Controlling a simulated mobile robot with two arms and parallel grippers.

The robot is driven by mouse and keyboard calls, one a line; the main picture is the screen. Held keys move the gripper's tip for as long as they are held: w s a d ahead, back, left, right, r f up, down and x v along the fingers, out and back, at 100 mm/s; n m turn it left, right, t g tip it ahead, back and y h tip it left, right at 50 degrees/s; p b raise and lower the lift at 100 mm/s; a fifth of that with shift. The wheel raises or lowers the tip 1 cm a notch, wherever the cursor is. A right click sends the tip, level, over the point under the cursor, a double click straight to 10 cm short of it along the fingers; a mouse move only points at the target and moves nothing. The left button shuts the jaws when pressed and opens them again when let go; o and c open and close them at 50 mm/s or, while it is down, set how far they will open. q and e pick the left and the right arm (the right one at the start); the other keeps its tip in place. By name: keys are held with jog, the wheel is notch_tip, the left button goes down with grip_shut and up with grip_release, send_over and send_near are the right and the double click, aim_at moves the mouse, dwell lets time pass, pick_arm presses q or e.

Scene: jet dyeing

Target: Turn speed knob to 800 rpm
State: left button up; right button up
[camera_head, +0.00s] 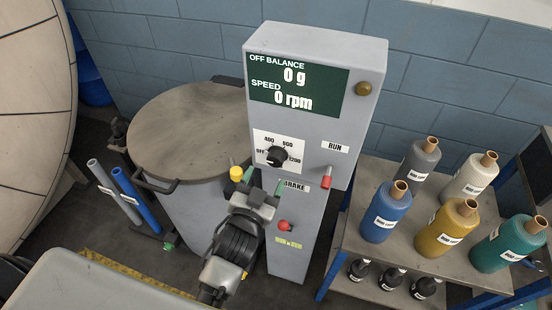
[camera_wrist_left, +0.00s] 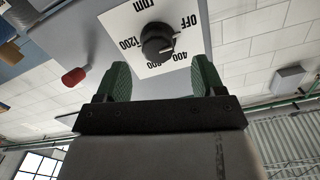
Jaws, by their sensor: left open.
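The black speed knob (camera_head: 277,156) sits on a white dial plate on the grey control box (camera_head: 240,150). The dial carries the marks OFF, 400, 800 and 1200. The display (camera_head: 298,88) above it reads 0 g and 0 rpm. My left gripper (camera_head: 258,186) is just below the dial, open and empty. In the left wrist view the knob (camera_wrist_left: 157,42) lies ahead of and between the two green fingertips (camera_wrist_left: 160,80), apart from them. The picture there is upside down. My right gripper is not in view.
A red lever (camera_head: 327,178) juts out at the box's right below RUN, and a red button (camera_head: 285,226) is lower down. A lidded grey drum (camera_head: 188,135) stands at the left. A table (camera_head: 350,245) with several dye bottles stands at the right.

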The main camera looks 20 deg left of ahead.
aim_at(273, 164)
pick_arm(q)
jog(key=w, duration=0.3)
jog(key=w+p, duration=0.1)
jog(key=shift+w+d+r, duration=0.1)
jog(key=shift+w+d, duration=0.2)
jog(key=shift+w, duration=0.75)
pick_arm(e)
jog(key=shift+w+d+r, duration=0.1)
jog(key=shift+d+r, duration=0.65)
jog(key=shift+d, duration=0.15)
pick_arm(q)
jog(key=shift+c, duration=0.5)
jog(key=c, duration=0.8)
jog(key=shift+c, duration=0.2)
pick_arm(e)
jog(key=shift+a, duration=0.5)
